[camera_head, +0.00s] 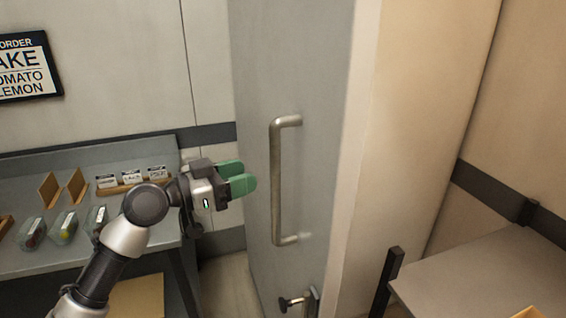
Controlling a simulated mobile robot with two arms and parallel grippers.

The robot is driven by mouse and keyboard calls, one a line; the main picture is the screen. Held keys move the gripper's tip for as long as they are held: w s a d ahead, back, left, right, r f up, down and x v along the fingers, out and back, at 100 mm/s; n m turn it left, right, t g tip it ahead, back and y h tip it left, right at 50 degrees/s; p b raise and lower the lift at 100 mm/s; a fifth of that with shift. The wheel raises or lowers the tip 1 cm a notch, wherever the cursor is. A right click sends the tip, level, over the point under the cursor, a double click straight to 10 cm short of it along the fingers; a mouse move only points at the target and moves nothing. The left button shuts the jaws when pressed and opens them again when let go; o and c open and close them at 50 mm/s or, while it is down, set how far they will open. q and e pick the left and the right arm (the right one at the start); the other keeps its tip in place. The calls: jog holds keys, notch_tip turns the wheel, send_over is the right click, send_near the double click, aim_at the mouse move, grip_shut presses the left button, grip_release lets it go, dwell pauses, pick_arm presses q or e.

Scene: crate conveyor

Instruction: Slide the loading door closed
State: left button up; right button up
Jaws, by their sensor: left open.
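The grey loading door (318,75) stands upright in the middle of the view, next to a pale frame on its right. It carries a long vertical metal handle (276,185) and a small dark latch (296,301) low down. My left gripper (243,176) has green fingertips and is open and empty. It appears just left of the handle, with no visible contact; the depth gap is hard to judge. My right gripper is not in view.
A grey shelf (120,237) at the left holds small clear packs (66,225), wooden dividers (75,187) and labels. An order sign (28,68) hangs above. A grey table (490,270) with a dark post stands at the lower right.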

aim_at(271, 167)
pick_arm(q)
jog(key=p+x, duration=0.3)
jog(key=x, duration=0.6)
jog(key=shift+a, duration=0.1)
jog(key=shift+w+d+f, duration=0.1)
jog(key=shift+w+d, duration=0.15)
jog(key=shift+d, duration=0.1)
grip_shut()
